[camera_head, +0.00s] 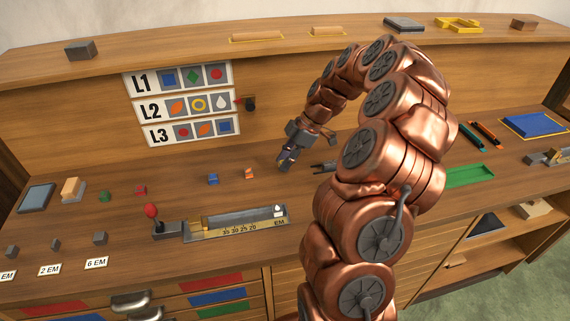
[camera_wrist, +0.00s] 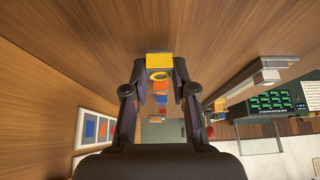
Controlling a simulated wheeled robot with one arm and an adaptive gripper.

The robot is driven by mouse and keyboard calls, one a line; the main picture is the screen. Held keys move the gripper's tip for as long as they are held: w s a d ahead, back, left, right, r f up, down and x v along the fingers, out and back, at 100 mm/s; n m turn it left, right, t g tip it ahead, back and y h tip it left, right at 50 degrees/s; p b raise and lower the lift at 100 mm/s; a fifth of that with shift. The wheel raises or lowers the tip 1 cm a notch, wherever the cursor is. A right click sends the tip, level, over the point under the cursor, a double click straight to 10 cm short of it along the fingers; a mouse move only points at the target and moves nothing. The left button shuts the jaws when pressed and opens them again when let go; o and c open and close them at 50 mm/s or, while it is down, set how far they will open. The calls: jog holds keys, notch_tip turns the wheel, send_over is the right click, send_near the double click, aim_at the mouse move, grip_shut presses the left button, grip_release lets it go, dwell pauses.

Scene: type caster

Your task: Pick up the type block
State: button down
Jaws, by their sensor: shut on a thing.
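My gripper (camera_head: 286,160) is at the end of my copper arm, just above the bench top, right of the small blocks. In the wrist view, my gripper (camera_wrist: 159,84) has its dark fingers on either side of a type block with a yellow top (camera_wrist: 159,61) and a yellow ring mark, and is shut on it. In the head view this block is mostly hidden by the fingers. A blue type block (camera_head: 213,178) and an orange type block (camera_head: 249,173) stand on the bench to the left. A green block (camera_head: 104,196) and a red block (camera_head: 140,190) lie farther left.
A composing tray with a scale (camera_head: 235,227) and a red-knobbed lever (camera_head: 152,214) are at the front. Line cards L1, L2 and L3 (camera_head: 180,104) hang on the back panel. A green tray (camera_head: 468,175) is right of my arm. Grey spacers (camera_head: 99,238) stand front left.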

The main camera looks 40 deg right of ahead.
aim_at(289, 176)
notch_tip(289, 176, up, 2)
jog(key=shift+r+b, duration=0.2)
jog(key=shift+b, duration=0.3)
jog(key=shift+s+a+b, duration=0.25)
jog(key=shift+s+b, duration=0.1)
jog(key=shift+s, duration=0.85)
jog(key=s+b, duration=0.1)
jog(key=s, duration=0.3)
jog(key=s+a+r+b, duration=0.1)
jog(key=s, duration=0.3)
jog(key=s+a+b, duration=0.1)
jog(key=s, duration=0.3)
jog(key=shift+s+a+r+b, duration=0.2)
jog(key=shift+s+a+b, duration=0.1)
jog(key=shift+b, duration=0.1)
jog(key=shift+s, duration=0.35)
